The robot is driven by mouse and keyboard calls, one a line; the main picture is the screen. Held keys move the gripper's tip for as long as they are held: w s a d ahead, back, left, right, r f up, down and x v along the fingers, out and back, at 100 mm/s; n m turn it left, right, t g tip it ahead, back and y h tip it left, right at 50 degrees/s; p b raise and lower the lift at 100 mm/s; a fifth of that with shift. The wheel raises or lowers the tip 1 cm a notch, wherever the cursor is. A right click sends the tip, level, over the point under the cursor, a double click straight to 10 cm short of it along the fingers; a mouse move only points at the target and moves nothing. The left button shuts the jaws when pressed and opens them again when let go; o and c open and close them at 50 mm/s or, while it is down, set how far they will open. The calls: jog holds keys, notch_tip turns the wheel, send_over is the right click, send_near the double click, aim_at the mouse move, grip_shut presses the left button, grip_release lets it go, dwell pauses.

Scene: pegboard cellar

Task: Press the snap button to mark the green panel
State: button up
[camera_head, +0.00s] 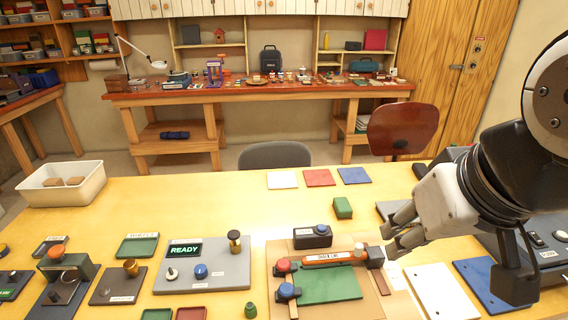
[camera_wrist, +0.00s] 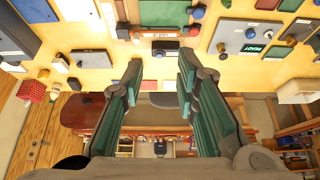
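The green panel (camera_head: 330,284) lies flat on a tan board (camera_head: 278,250), under an orange labelled bar (camera_head: 335,258). A red knob (camera_head: 283,265) and a blue knob (camera_head: 287,290) sit at its left. A black box with a blue top button (camera_head: 322,230) stands behind the bar. No snap label is legible, so I cannot tell which button is the snap button. My gripper (camera_head: 392,239) is above the table, right of the bar, apart from the buttons. In the wrist view my gripper (camera_wrist: 160,75) is open and empty; the green panel (camera_wrist: 164,13) shows at the top.
A grey console (camera_head: 225,283) with a READY display, blue button and gold knob stands left of the board. A green block (camera_head: 342,208) is behind it. White (camera_head: 440,290) and blue plates lie at the right. The table's back left is clear beside a white bin (camera_head: 90,185).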

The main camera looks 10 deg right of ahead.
grip_shut()
dwell(1.1)
